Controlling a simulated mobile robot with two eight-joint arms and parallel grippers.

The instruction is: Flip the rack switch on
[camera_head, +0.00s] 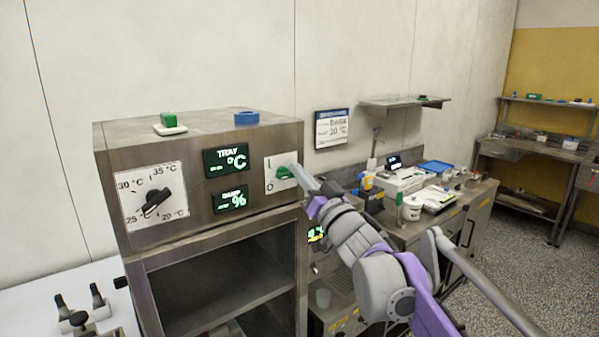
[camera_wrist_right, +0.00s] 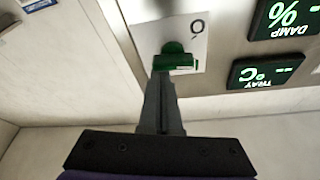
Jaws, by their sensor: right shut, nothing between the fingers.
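The rack switch (camera_head: 283,173) is a green lever on a white plate marked I at the top and O at the bottom, at the right end of the steel cabinet's front panel. It also shows in the wrist view, where the picture is upside down, as a green lever (camera_wrist_right: 175,62). My right gripper (camera_head: 296,170) is shut and empty, with its fingertips at the lever, seeming to touch it. In the wrist view the closed fingers (camera_wrist_right: 164,78) point at the lever and overlap its edge. I cannot tell the lever's exact setting. My left gripper is not in view.
The steel cabinet (camera_head: 125,240) carries a temperature dial (camera_head: 154,203), a TRAY display (camera_head: 226,160) and a DAMP display (camera_head: 230,199). A green block (camera_head: 168,120) and a blue ring (camera_head: 246,118) lie on top. A cluttered counter (camera_head: 440,222) stands to the right.

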